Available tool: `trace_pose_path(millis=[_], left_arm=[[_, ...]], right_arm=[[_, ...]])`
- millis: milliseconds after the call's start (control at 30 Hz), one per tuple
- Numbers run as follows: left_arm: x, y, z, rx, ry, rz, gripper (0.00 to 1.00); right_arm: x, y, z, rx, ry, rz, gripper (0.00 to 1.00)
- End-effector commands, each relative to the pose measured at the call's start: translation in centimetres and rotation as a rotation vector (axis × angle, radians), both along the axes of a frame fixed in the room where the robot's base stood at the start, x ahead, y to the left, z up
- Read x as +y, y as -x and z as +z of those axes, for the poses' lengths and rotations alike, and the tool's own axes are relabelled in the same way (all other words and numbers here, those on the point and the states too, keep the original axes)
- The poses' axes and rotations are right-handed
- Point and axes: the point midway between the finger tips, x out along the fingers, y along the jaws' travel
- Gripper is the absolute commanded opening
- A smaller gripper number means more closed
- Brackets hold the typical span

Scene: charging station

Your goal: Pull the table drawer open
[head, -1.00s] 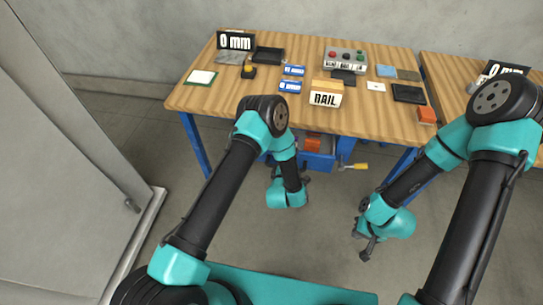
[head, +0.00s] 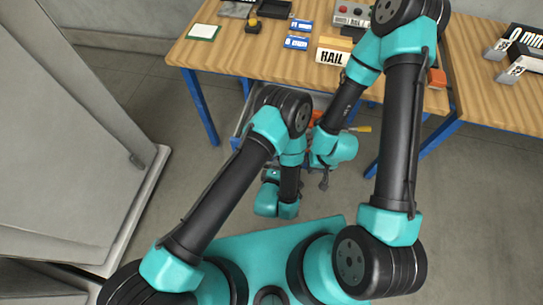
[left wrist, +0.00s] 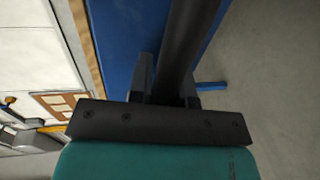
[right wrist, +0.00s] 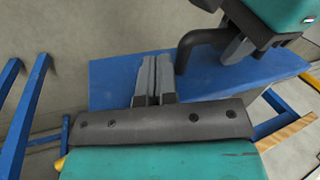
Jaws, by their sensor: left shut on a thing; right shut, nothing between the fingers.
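The blue drawer front (right wrist: 120,75) shows in the right wrist view, with a dark bar handle (right wrist: 195,42) on it. In the head view a grey drawer edge (head: 239,116) shows beneath the table (head: 270,62); my arms hide most of the drawer. My left gripper (left wrist: 168,85) is shut on the dark handle, which runs between its fingers beside the blue front. My right gripper (head: 325,182) is shut and empty, left of the handle in its own wrist view (right wrist: 155,75). Its fingers overlap the blue front; I cannot tell whether they touch it.
A yellow-handled tool (head: 359,129) shows under the table, beside my right arm. Blue table legs (head: 203,105) stand at the sides. A second table (head: 490,90) is at the right and a pale cabinet (head: 70,130) at the left. Bare floor (head: 480,210) lies at the right.

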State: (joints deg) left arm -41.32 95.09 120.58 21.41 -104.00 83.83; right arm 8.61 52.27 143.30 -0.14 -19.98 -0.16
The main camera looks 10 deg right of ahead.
Motion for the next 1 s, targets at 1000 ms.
trace_pose_path(millis=[1000], left_arm=[[0.3, 1.7, 0.2, 0.002, -0.002, -0.011, 0.29]], right_arm=[[0.0, 0.0, 0.0, 0.0, 0.0, 0.0, 0.0]])
